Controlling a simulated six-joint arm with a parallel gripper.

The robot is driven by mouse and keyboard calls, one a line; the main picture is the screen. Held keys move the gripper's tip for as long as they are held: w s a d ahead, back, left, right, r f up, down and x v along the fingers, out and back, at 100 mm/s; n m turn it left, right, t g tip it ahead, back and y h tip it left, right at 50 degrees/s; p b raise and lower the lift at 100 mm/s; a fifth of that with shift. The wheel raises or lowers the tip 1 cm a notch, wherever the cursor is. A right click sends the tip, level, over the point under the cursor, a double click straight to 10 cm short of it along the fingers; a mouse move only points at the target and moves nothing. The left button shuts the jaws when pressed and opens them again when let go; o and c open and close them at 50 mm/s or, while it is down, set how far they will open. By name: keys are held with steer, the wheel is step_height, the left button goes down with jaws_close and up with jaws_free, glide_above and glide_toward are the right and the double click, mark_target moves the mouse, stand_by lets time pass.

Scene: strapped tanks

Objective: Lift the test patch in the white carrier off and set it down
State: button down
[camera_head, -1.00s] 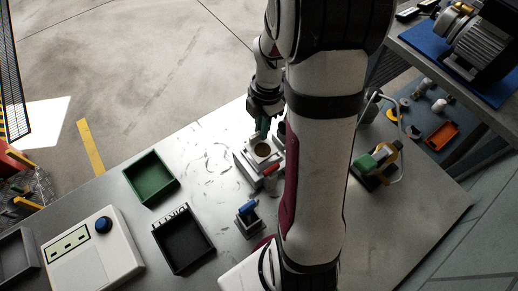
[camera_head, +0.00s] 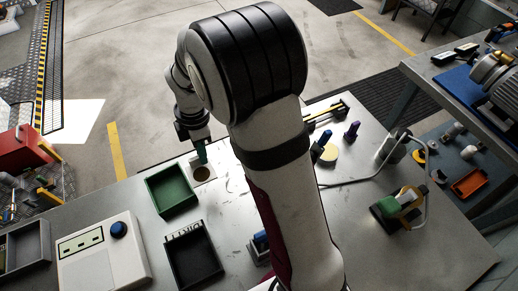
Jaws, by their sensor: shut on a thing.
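The test patch is a tan disc (camera_head: 202,174) set in a square white carrier (camera_head: 211,166). It sits just right of the green tray (camera_head: 171,190). My gripper (camera_head: 200,153) points down at the carrier's far edge, shut on a small green upright part there, which looks like the carrier's tab. The fingertips are small and dark, so the grip is hard to make out. I cannot tell whether the carrier hangs just above the metal table (camera_head: 225,208) or touches it.
A black tray (camera_head: 193,262) and a white box with a blue button (camera_head: 100,255) stand at the front left. A blue-topped part (camera_head: 261,240) is half hidden by my arm. A yellow disc (camera_head: 329,152), a purple part (camera_head: 352,130) and a cabled green-and-yellow device (camera_head: 395,205) stand right.

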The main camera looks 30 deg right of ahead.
steer(key=s+a, duration=0.4)
steer(key=a, duration=0.7)
steer(key=s+a+r, duration=0.1)
steer(key=s+a, duration=0.2)
steer(key=a, duration=0.8)
steer(key=s+a, duration=0.4)
steer(key=a, duration=0.7)
steer(key=shift+w+f, duration=0.2)
steer(key=shift+f, duration=2.8)
steer(key=c, duration=0.8)
jaws_free()
steer(key=shift+c, duration=0.2)
step_height(320, 180, up, 16)
steer(key=d, duration=0.1)
